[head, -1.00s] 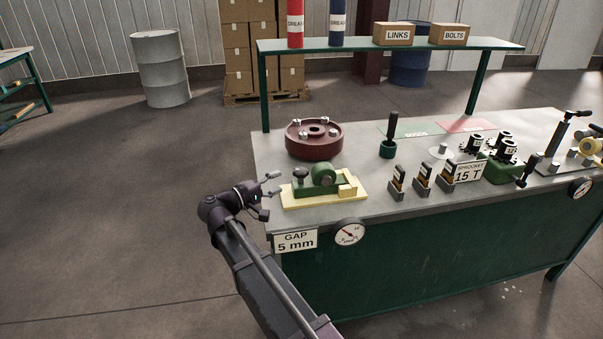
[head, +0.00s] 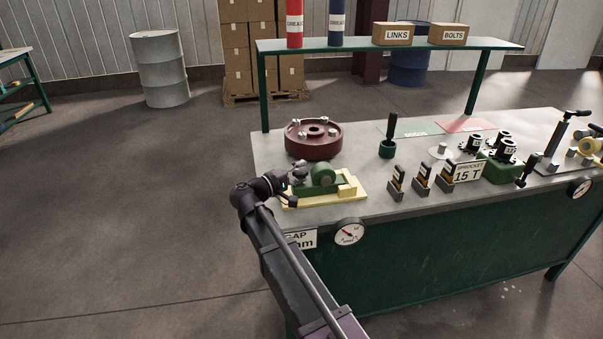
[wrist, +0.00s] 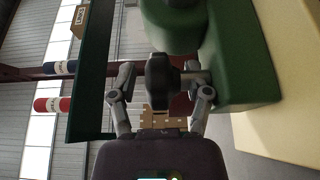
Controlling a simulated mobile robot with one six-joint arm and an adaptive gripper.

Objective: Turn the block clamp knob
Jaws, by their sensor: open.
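The block clamp knob (wrist: 161,82) is dark and lobed, on a grey shaft beside a green block (wrist: 240,60). In the wrist view my gripper (wrist: 160,98) is open, with one finger on each side of the knob. I cannot tell whether either finger touches it. In the head view my gripper (head: 296,185) is at the left end of the green fixture (head: 322,178), which sits on a cream base (head: 347,190). The knob is mostly hidden there by the gripper.
A dark red round flange (head: 314,140) with bolts stands behind the fixture. A dial gauge (head: 348,232) and a partly covered gap sign (head: 301,240) are at the bench front (head: 380,208). A shelf (head: 390,44) spans the back.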

